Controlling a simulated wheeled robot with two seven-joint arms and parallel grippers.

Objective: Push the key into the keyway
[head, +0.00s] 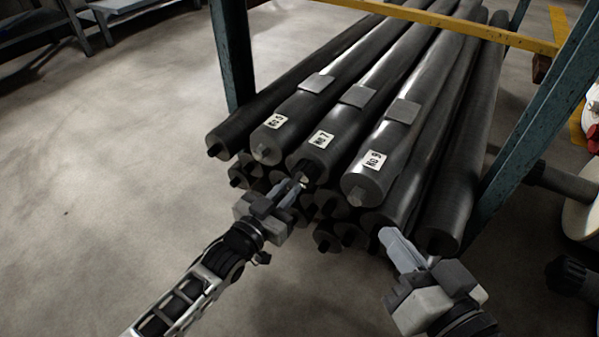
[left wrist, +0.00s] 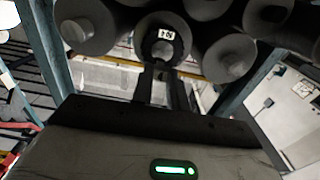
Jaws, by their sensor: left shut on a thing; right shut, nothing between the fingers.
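My left gripper (head: 294,186) is shut on the key (head: 302,179), a small pale piece at its fingertips, mostly hidden by the fingers. It is at the dark shaft stub (head: 311,172) on the end of the middle labelled roll (head: 325,150). The keyway cannot be made out, nor whether the key is in it. In the left wrist view the two fingers (left wrist: 163,70) reach up to that roll's end (left wrist: 147,32), where a pale spot shows inside a dark ring. My right gripper (head: 387,236) is shut and empty, in front of the right labelled roll (head: 362,183).
More dark rolls are stacked below and beside, with several stubs sticking out. Grey square pads (head: 358,96) lie on the top rolls. A teal rack post (head: 232,55) stands left, another (head: 530,130) right, and a yellow bar (head: 470,30) crosses behind.

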